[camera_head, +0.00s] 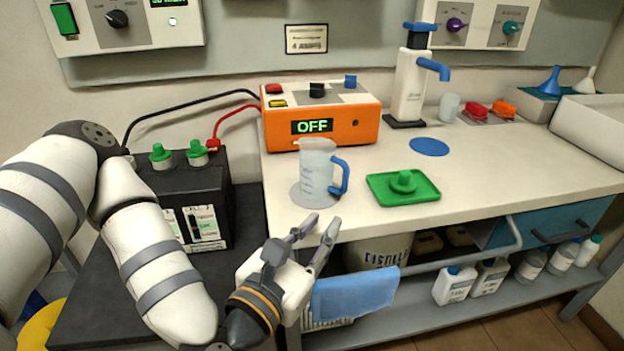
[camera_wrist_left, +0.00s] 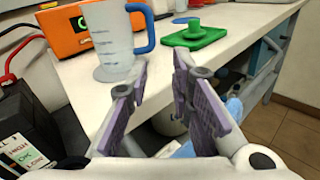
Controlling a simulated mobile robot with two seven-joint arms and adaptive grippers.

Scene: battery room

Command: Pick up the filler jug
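The filler jug (camera_head: 317,172) is a clear, graduated jug with a blue handle on its right side. It stands upright on a grey round mat (camera_head: 299,197) near the bench's front left edge. It also shows in the left wrist view (camera_wrist_left: 108,42), beyond the fingers. My left gripper (camera_head: 318,232) is open and empty, in front of the bench edge and below the jug, apart from it. Its two purple-grey fingers are spread in the left wrist view (camera_wrist_left: 155,85). My right gripper is in neither view.
Right of the jug is a green tray (camera_head: 419,190) with a green cap. Behind is an orange box (camera_head: 357,125) reading OFF. A black battery (camera_head: 185,190) with green caps stands left. A blue cloth (camera_head: 354,294) hangs on a rail under the bench edge (camera_head: 450,220).

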